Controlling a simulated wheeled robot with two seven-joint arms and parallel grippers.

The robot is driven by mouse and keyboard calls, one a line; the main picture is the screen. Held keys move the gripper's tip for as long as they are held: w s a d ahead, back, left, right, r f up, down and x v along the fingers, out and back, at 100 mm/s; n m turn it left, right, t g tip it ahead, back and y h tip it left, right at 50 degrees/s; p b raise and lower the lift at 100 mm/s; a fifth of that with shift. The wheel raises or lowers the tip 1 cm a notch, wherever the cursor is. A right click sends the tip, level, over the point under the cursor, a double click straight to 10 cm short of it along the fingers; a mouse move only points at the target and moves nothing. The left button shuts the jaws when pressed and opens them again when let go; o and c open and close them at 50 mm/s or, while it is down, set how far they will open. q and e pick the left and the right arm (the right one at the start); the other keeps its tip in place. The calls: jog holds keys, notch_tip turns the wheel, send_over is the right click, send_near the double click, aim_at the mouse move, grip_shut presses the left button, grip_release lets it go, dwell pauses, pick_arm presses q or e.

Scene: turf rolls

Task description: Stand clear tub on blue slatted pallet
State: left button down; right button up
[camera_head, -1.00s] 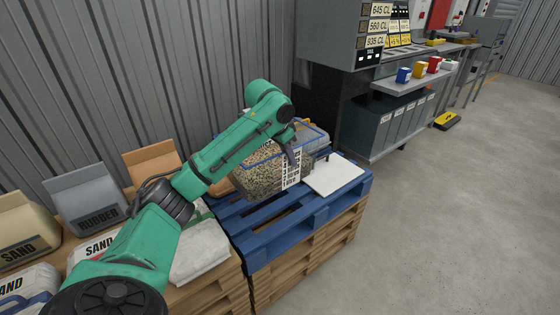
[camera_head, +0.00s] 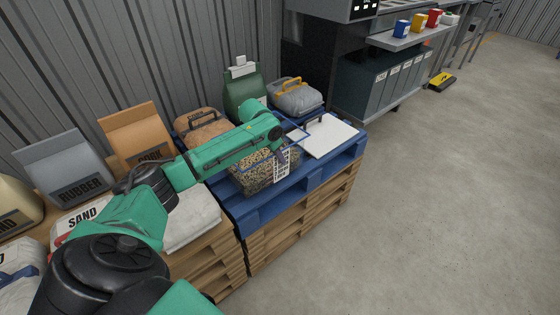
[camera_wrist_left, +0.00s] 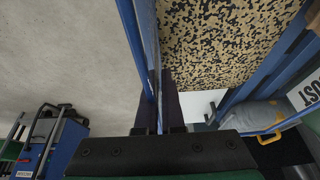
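The clear tub (camera_head: 252,179) has a blue rim, a white label and speckled granules inside. It is upright at the front left of the blue slatted pallet (camera_head: 285,188); I cannot tell whether its base touches the slats. My left gripper (camera_head: 286,158) is at the tub's right side. In the left wrist view its dark fingers (camera_wrist_left: 161,103) are closed on the tub's blue-edged wall, with the granules (camera_wrist_left: 225,40) just beyond. My right gripper is not in view.
A white board (camera_head: 325,138) lies on the pallet's right part. Sacks, including a sand sack (camera_head: 75,222), are at left.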

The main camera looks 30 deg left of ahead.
pick_arm(q)
jog(key=shift+w+f, duration=0.1)
jog(key=shift+f, duration=0.3)
jog(key=c, duration=1)
grip_release()
jog(key=shift+c, duration=0.2)
